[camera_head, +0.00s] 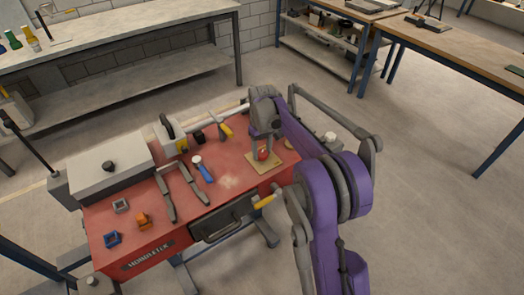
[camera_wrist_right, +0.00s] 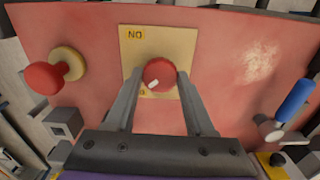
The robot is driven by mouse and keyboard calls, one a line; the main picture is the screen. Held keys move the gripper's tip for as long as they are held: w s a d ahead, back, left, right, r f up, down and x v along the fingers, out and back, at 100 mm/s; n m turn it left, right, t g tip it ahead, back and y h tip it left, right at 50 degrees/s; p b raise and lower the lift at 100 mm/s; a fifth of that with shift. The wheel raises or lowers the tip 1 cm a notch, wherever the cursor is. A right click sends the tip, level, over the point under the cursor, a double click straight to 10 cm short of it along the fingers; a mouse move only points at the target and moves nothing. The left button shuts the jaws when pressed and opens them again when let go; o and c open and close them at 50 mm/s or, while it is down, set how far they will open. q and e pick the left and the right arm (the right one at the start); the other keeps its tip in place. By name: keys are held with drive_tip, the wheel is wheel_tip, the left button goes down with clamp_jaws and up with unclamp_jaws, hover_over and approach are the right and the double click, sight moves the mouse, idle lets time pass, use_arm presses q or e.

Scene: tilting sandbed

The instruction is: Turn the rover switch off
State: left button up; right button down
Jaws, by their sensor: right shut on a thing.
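The rover switch is a round red knob (camera_head: 263,154) on a beige plate (camera_head: 272,165) at the right end of the red worktop. In the right wrist view, the knob (camera_wrist_right: 159,74) has a white mark pointing down-left. The plate (camera_wrist_right: 133,52) carries an upside-down "ON" label at its top left. Another label at its lower left is mostly hidden by a finger. My right gripper (camera_wrist_right: 159,76) has one finger on each side of the knob, shut on it; it also shows in the head view (camera_head: 263,148). My left gripper is not in view.
A red mushroom-shaped handle (camera_wrist_right: 45,77) with a beige base stands left of the plate in the wrist view. On the red worktop (camera_head: 230,185) lie a blue-handled tool (camera_head: 205,174), two dark bars and small blocks. A grey box (camera_head: 108,165) stands at the left end.

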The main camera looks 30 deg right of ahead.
sight(262, 153)
drive_tip(key=shift+n, duration=0.4)
drive_tip(key=shift+c, duration=1.3)
unclamp_jaws()
wheel_tip(262, 153, up, 11)
drive_tip(key=shift+f, duration=0.1)
